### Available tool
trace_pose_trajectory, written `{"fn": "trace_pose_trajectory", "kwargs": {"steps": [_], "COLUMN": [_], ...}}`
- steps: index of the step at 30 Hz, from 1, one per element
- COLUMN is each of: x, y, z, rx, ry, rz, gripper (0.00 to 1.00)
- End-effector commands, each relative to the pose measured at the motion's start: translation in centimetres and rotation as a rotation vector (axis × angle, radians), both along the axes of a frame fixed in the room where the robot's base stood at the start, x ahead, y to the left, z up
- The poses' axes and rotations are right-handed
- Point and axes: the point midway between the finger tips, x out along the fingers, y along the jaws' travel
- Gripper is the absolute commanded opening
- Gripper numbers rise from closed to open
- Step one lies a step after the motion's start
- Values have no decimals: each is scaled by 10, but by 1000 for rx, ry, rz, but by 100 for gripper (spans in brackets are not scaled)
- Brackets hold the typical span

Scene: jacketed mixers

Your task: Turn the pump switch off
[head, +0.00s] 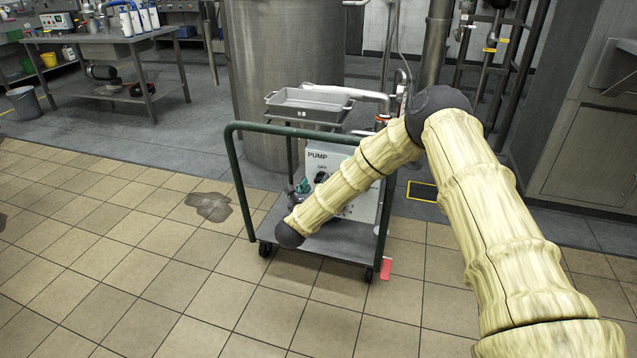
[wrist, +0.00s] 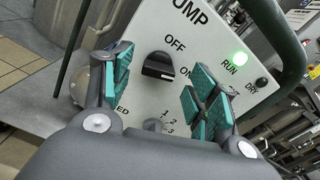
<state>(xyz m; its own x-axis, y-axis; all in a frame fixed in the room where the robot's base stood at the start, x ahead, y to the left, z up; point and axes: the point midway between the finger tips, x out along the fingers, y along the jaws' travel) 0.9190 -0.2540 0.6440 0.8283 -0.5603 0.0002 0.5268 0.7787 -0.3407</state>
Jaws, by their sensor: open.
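The pump panel (wrist: 205,35) is a pale box front marked PUMP; in the head view the pump box (head: 322,160) stands on a cart, partly behind my arm. The pump switch (wrist: 158,66) is a black rotary knob with OFF above it and ON to its right. Its light mark seems to point right, toward ON. A green lamp marked RUN (wrist: 241,58) is lit. My gripper (wrist: 156,80) is open and empty, its teal-padded fingers on either side of the knob in the picture; contact cannot be told. In the head view my gripper (head: 303,187) shows small before the panel.
A dark lamp marked DRY (wrist: 262,83) and a smaller selector (wrist: 153,125) are on the panel. A large steel vessel (head: 265,60) stands behind.

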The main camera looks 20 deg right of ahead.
Motion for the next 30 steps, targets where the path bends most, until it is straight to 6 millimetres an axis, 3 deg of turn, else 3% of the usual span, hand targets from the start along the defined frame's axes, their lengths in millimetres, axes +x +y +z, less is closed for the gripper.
{"fn": "trace_pose_trajectory", "kwargs": {"steps": [9,19,26,30], "x": [23,25,25,25], "y": [-15,-17,-17,-17], "z": [0,0,0,0], "rx": [-1,-1,-1,-1], "ry": [1,1,1,1], "rz": [0,1,1,1], "gripper": [59,59,17,13]}}
